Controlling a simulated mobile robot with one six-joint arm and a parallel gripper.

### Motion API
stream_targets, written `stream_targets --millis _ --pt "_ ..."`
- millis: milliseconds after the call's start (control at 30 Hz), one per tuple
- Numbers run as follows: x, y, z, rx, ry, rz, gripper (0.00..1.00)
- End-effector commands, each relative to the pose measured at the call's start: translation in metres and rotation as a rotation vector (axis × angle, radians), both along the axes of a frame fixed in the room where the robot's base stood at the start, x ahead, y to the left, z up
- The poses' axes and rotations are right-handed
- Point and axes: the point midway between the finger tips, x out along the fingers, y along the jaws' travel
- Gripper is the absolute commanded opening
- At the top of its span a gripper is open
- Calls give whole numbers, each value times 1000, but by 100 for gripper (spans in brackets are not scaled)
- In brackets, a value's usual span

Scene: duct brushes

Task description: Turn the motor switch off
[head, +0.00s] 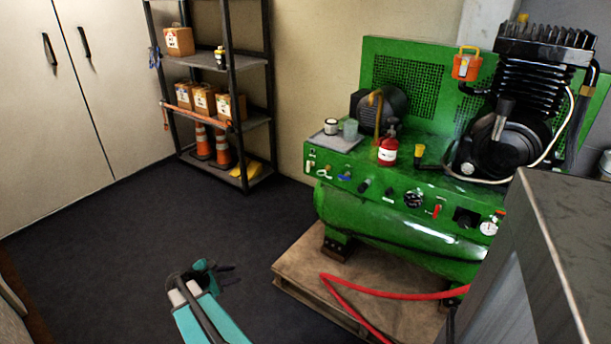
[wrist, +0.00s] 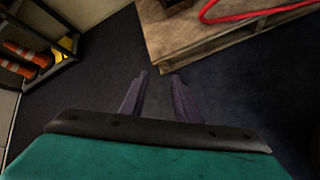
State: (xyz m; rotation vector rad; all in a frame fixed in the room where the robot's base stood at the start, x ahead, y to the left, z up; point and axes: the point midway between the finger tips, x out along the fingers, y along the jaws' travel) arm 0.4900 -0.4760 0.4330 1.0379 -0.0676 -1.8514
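A green compressor (head: 400,225) stands on a wooden pallet in the head view. Its front panel carries several controls: a blue handle (head: 345,176), black knobs, a round black gauge (head: 413,199), a red lever (head: 437,211) and a black square part (head: 466,217). I cannot tell which of them is the motor switch, or its position. My gripper (head: 228,275) is over the dark floor, left of the pallet and well apart from the panel. In the wrist view its two purple-grey fingers (wrist: 159,84) are spread with nothing between them. No panel control shows there.
The pallet (head: 300,268) also shows in the wrist view (wrist: 210,45). A red hose (head: 390,294) lies over it. A grey cabinet (head: 570,235) stands at the front right. A shelf rack (head: 240,75) is at the back left. The floor between is clear.

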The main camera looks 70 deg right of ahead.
Motion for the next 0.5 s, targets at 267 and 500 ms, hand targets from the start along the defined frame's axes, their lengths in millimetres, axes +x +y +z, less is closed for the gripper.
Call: stream_targets --millis 267,500 --pt "-20 -144 88 -239 236 106 29" --pt "-60 -243 175 -409 508 148 29"
